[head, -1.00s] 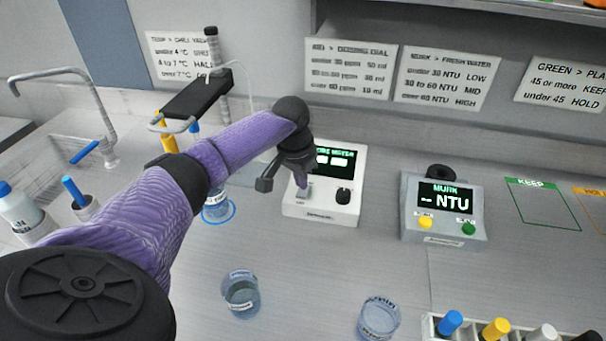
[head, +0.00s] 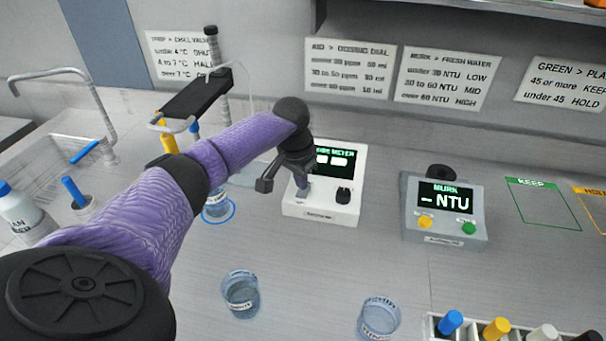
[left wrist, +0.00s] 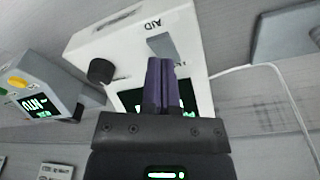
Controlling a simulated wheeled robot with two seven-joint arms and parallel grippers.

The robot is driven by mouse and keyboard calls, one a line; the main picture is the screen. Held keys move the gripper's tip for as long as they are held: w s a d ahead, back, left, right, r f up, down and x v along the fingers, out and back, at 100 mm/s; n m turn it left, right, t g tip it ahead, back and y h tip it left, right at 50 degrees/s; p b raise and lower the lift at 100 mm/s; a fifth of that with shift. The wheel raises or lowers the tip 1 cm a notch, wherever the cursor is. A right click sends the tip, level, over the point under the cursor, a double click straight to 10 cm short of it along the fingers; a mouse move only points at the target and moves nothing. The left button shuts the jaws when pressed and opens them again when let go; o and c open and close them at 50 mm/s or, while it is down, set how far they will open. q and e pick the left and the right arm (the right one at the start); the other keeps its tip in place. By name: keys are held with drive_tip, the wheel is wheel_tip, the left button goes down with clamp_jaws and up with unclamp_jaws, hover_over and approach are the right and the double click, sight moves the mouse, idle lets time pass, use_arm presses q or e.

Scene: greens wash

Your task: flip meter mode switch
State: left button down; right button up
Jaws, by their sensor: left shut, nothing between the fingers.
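The white meter (head: 325,208) stands on the bench in the middle of the head view, with a dark green-lit screen (head: 338,163) and a black knob (head: 343,196). A small grey switch or slot sits on its left front; it shows as a grey strip in the left wrist view (left wrist: 163,46), near the "AID" label. My left gripper (head: 302,190) is shut and empty, its purple fingertips over that strip; they also show in the left wrist view (left wrist: 160,65). I cannot tell whether they touch it. The fingers hide part of the screen. My right gripper is not in view.
A grey turbidity meter (head: 445,232) with yellow and green buttons stands to the right. A beaker (head: 216,205) stands left of the white meter, and two more beakers (head: 241,294) stand in front. A rack of coloured-capped tubes (head: 432,328) is at lower right.

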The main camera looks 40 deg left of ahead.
sight(301, 194)
use_arm(q)
drive_tip(key=shift+f+b, duration=0.4)
drive_tip(key=shift+f, duration=0.65)
idle(0.4)
wheel_tip(301, 194, up, 7)
drive_tip(key=p, duration=0.8)
drive_tip(key=shift+r, duration=0.2)
drive_tip(key=shift+f, duration=0.15)
